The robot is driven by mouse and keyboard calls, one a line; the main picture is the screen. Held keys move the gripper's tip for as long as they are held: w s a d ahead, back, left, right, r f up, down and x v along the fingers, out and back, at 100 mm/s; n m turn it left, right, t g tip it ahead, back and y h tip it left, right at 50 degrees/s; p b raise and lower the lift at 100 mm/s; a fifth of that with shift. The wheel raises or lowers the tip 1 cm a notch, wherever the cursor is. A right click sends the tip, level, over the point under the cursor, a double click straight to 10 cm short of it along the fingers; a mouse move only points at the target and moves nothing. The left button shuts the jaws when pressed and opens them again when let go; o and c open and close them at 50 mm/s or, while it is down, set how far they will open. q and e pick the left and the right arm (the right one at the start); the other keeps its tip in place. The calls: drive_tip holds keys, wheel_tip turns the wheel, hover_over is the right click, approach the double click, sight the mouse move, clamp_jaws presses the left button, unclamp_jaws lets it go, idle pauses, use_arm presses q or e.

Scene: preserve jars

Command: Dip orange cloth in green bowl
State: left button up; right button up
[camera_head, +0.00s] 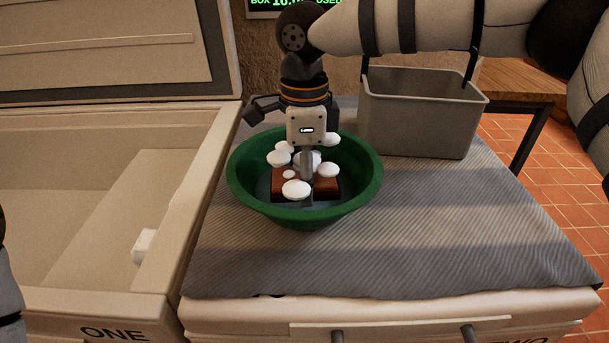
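The green bowl (366,186) stands on a grey ribbed mat. A reddish-brown piece that looks like the orange cloth (327,188) lies low in the bowl, on both sides of the fingers. Several white rounded lumps partly cover it. My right gripper (307,192) points straight down into the bowl, with its fingers close together at the cloth. It looks shut on the cloth, though the lumps hide part of the contact. Of my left arm only a sliver shows at the left edge; its gripper is out of view.
A grey handled bin (420,115) stands behind the bowl to the right. An open beige chest (75,210), marked ONE, is on the left, with a small white block (143,246) inside. The front and right of the grey mat (400,255) are clear.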

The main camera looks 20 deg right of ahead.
drive_tip(key=shift+r, duration=0.1)
wheel_tip(320, 180, up, 14)
idle(0.8)
idle(1.3)
